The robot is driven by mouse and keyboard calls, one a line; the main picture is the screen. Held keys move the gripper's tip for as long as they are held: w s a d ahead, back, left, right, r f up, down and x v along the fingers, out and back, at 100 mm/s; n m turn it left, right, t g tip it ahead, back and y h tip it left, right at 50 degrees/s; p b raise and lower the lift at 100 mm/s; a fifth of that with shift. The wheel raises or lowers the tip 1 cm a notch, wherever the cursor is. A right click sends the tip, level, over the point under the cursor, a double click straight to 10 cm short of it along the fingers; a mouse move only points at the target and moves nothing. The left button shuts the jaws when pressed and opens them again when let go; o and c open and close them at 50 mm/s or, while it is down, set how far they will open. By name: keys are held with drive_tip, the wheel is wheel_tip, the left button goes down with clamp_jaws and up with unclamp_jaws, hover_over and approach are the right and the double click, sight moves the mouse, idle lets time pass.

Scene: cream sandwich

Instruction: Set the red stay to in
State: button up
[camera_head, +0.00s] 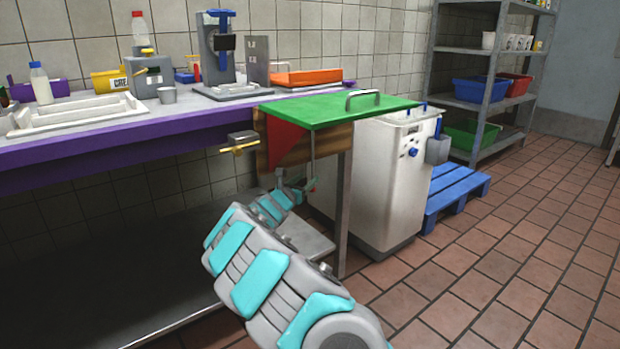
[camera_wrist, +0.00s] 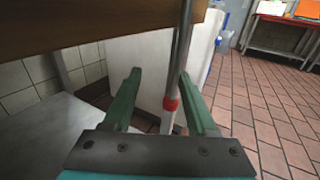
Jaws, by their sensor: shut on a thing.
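In the head view the rod (camera_head: 313,163) shows under the flap, beside the flap's leg. In the head view my gripper (camera_head: 302,184) is small and partly hidden under the flap. The flap lies about level with the counter.
A purple-edged counter (camera_head: 130,135) runs left, with a lower shelf (camera_head: 130,290) under it. A white machine (camera_head: 385,180) stands right behind the flap, near a blue pallet (camera_head: 455,190). A brass latch (camera_head: 240,143) juts from the counter front. Tiled floor on the right is free.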

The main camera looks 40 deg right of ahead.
drive_tip(key=v, duration=0.4)
drive_tip(key=shift+w+a+r, duration=0.1)
drive_tip(key=shift+w+r, duration=0.05)
idle(0.4)
